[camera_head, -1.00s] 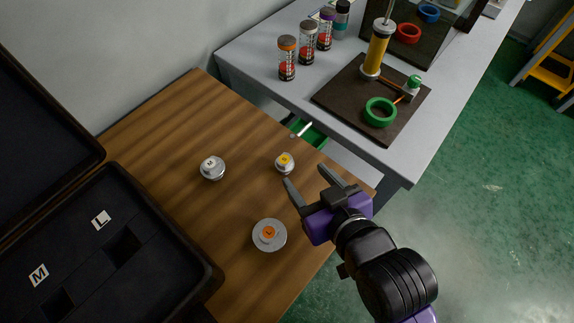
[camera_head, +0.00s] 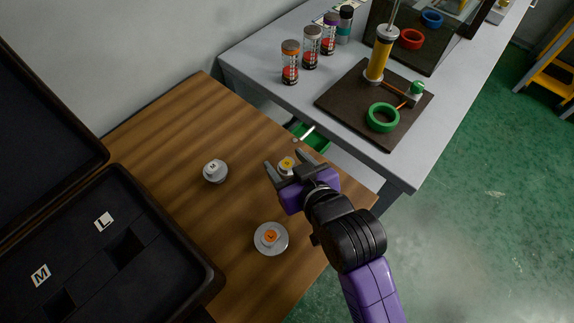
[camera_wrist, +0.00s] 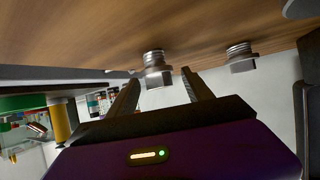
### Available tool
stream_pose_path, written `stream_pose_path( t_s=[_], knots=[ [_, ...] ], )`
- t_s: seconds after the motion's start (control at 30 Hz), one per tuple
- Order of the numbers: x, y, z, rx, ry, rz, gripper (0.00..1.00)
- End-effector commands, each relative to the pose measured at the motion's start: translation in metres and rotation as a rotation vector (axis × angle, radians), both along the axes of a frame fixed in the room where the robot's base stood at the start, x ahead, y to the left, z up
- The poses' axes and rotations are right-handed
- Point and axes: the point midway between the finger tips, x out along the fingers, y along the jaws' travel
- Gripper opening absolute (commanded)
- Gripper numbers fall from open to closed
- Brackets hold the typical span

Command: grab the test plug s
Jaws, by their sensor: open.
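The small silver test plug S (camera_head: 286,166) has a yellow top and stands on the wooden table in the head view. In the wrist view the plug (camera_wrist: 155,69) shows its threaded end, with the picture tilted over. My gripper (camera_head: 284,162) is open, with one finger on each side of the plug in the head view. In the wrist view the plug also appears between the fingertips (camera_wrist: 160,78). I see no clear contact, and cannot tell how far it sits between the fingers.
A white-topped plug (camera_head: 215,171) stands to the left and a larger orange-topped plug (camera_head: 271,238) stands nearer. An open black case (camera_head: 150,240) lies at left. A grey bench (camera_head: 255,75) with bottles and a ring stand borders the table's far right side.

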Motion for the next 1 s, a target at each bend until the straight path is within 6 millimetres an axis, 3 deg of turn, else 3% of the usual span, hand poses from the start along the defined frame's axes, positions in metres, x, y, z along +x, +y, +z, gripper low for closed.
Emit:
stream_pose_path(
  t_s=[0.1,0.4,0.77,1.0],
  knots=[
    [0.0,0.0,0.0,0.0,0.0,0.0,0.57],
    [0.0,0.0,0.0,0.0,0.0,0.0,0.0],
    [0.0,0.0,0.005,0.001,-0.002,0.0,0.0],
    [0.0,0.0,0.033,0.003,-0.006,-0.001,0.0]
  ],
)
